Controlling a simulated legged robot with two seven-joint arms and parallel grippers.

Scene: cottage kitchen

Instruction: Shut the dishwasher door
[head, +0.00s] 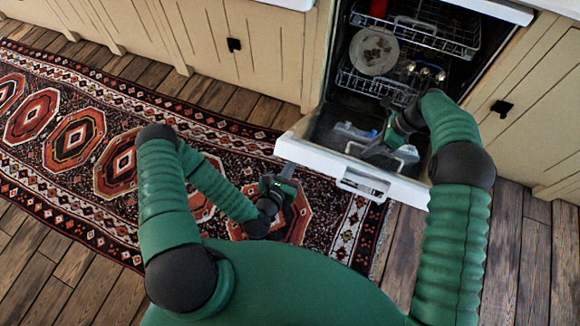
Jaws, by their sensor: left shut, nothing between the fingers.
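The dishwasher door (318,160) is open and folded down, its dark inner face up and its white edge with a handle (366,181) towards me. The dishwasher's interior (345,50) is exposed above it. My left gripper (287,172) is shut and empty, beside the door's left front corner; I cannot tell whether it touches it. My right gripper (372,150) is above the inner face of the door, in front of the lower rack. Its fingers blend with the dark door parts, so their opening is unclear.
The upper rack (430,35) holds a red item (378,8). The lower rack (360,85) holds a round plate (374,51) and small items. Beige cabinets (270,50) flank the dishwasher. A patterned rug (60,90) covers the floor at left; bare wooden floor (510,250) shows at right.

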